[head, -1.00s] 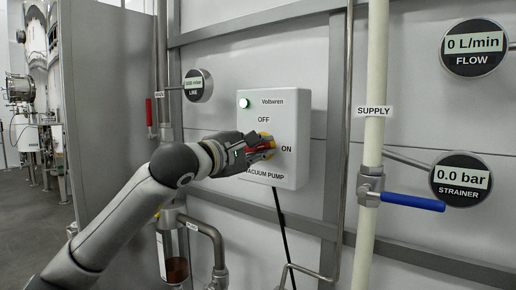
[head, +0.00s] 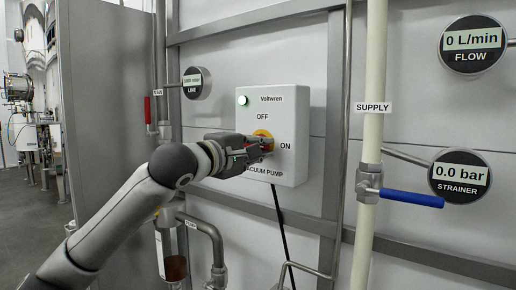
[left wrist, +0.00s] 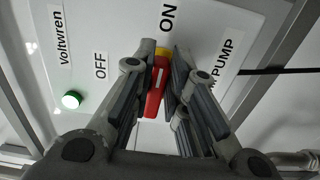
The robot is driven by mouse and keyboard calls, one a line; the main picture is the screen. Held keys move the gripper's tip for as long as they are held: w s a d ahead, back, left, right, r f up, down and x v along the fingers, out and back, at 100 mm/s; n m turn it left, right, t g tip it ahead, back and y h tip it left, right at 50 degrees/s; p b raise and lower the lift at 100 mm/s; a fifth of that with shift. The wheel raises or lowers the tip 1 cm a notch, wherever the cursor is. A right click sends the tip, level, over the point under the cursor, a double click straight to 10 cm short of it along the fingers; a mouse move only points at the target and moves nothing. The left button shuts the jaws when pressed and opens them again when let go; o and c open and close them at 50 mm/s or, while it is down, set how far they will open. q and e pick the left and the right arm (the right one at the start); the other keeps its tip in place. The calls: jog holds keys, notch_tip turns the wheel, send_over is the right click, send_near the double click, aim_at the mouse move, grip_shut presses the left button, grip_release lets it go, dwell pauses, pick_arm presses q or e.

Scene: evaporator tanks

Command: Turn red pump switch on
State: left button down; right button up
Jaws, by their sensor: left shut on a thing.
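The red pump switch (left wrist: 156,88) is a red handle with a white line on a yellow base, on the white Voltwren vacuum pump box (head: 296,113). In the left wrist view its far end lies toward the ON label (left wrist: 169,18), with the OFF label (left wrist: 100,65) off to the left. My left gripper (head: 265,145) is at the box front, shut on the handle, with a finger on each side of it. In the head view the fingers hide most of the switch. My right gripper is not in view.
A green lamp (head: 243,100) shows on the box. To the right stand the supply pipe (head: 372,150) with a blue valve lever (head: 411,198), and the flow (head: 473,43) and strainer (head: 460,177) gauges. A line gauge (head: 196,83) is left of the box.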

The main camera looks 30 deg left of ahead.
pick_arm(q)
jog(key=c, duration=1.4)
grip_release()
jog(key=shift+d, duration=0.1)
jog(key=shift+c, duration=0.2)
jog(key=s+a, duration=0.1)
jog(key=s, duration=1.1)
jog(key=shift+f, duration=0.1)
